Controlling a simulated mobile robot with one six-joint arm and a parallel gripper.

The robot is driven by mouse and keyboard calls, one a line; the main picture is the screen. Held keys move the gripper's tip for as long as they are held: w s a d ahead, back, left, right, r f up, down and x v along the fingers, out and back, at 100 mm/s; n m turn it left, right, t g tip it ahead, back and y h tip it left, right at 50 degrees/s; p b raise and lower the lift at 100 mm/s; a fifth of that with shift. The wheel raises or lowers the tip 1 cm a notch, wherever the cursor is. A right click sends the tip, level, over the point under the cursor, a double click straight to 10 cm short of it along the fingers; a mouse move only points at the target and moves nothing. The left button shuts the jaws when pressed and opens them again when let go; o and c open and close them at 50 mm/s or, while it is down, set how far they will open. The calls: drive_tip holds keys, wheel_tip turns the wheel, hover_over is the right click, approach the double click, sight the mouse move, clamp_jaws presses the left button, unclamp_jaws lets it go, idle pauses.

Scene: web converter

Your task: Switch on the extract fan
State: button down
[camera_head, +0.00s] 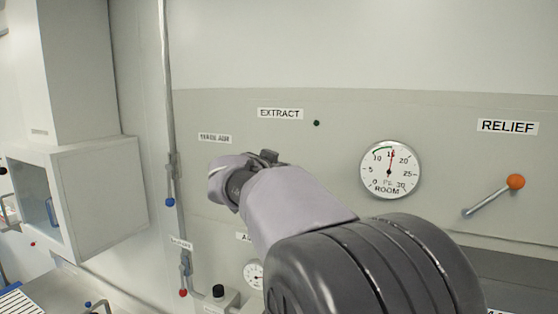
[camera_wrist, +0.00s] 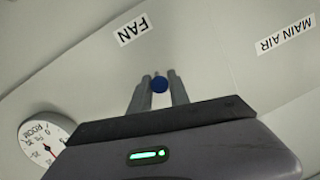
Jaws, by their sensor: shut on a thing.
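The EXTRACT label (camera_head: 281,113) is on the grey wall panel in the head view. A small dark green lamp (camera_head: 317,123) sits just right of it and looks unlit. In the wrist view a FAN label (camera_wrist: 132,29) is near a round blue knob (camera_wrist: 159,84). My gripper (camera_wrist: 158,86) has its two fingers on either side of this knob and is shut on it. What the knob is mounted on is mostly hidden. In the head view my arm covers the FAN label, the knob and the fingers.
The ROOM gauge (camera_head: 390,170) and the orange-knobbed RELIEF lever (camera_head: 492,196) are right of my arm. The MAIN AIR label (camera_head: 215,138) and a blue-ended pipe lever (camera_head: 170,190) are left. A white cabinet (camera_head: 95,195) juts out at far left. A smaller gauge (camera_head: 254,274) is below.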

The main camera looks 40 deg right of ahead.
drive_tip(key=shift+w+d+r+g+y, duration=0.15)
drive_tip(key=shift+r+g+y, duration=0.25)
drive_tip(key=shift+y, duration=0.3)
drive_tip(key=shift+d+r+g+y, duration=0.1)
drive_tip(key=shift+r+g+y, duration=0.2)
drive_tip(key=shift+g+y, duration=0.3)
drive_tip(key=shift+r, duration=0.1)
drive_tip(key=c, duration=1.2)
unclamp_jaws()
drive_tip(key=shift+c, duration=0.2)
drive_tip(key=v, duration=1.7)
drive_tip(key=shift+r, duration=0.3)
